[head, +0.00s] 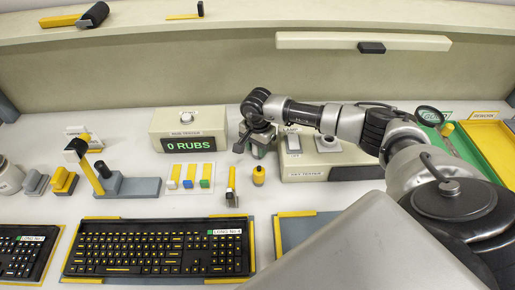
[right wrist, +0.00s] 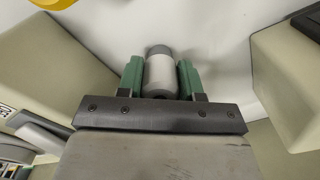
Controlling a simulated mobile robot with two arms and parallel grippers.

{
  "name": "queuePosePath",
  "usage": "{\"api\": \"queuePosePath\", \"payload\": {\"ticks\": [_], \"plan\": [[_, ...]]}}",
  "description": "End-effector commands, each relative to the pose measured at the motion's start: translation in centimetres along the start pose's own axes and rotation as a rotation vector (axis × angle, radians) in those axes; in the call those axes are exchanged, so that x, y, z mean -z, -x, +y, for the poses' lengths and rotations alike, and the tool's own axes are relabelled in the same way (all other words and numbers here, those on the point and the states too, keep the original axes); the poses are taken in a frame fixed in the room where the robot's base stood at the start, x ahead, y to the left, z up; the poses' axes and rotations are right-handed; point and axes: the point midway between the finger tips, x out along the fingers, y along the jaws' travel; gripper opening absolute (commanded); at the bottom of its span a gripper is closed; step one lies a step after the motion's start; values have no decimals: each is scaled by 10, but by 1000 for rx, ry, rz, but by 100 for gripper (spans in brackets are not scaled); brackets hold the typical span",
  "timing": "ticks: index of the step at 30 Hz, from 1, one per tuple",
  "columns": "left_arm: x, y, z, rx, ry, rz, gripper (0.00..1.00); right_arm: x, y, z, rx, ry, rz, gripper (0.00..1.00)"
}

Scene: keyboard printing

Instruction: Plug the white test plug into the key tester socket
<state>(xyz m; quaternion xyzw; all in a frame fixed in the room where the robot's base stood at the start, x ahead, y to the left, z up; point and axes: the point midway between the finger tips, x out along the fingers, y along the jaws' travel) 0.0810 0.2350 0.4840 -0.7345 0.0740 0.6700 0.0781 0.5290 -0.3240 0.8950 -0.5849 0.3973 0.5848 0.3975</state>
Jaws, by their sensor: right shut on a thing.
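My right gripper (head: 259,150) hangs over the bench between the rub tester box and the key tester box. In the right wrist view its two green fingers (right wrist: 160,82) are shut on a pale grey-white cylinder with a darker grey end, which looks like the test plug (right wrist: 160,74). In the head view the plug is mostly hidden by the gripper. The key tester (head: 335,168) is a beige box just right of the gripper, with a lamp label and a white part on top. I cannot make out its socket. My left gripper is not in view.
The rub tester (head: 186,131) with its "0 RUBS" display stands left of the gripper. Green and yellow trays (head: 490,151) are at the right. Bare bench shows between the boxes.

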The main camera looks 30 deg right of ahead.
Motion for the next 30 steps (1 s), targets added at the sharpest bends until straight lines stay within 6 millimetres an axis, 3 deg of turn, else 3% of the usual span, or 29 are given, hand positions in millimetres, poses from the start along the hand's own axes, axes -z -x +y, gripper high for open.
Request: {"api": "queuePosePath", "payload": {"ticks": [1, 3, 30], "plan": [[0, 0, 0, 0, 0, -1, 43, 0, 0, 0, 0, 0, 0, 9], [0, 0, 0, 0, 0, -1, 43, 0, 0, 0, 0, 0, 0, 0], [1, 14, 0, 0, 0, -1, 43, 0, 30, 0, -1, 0, 0, 0]]}}
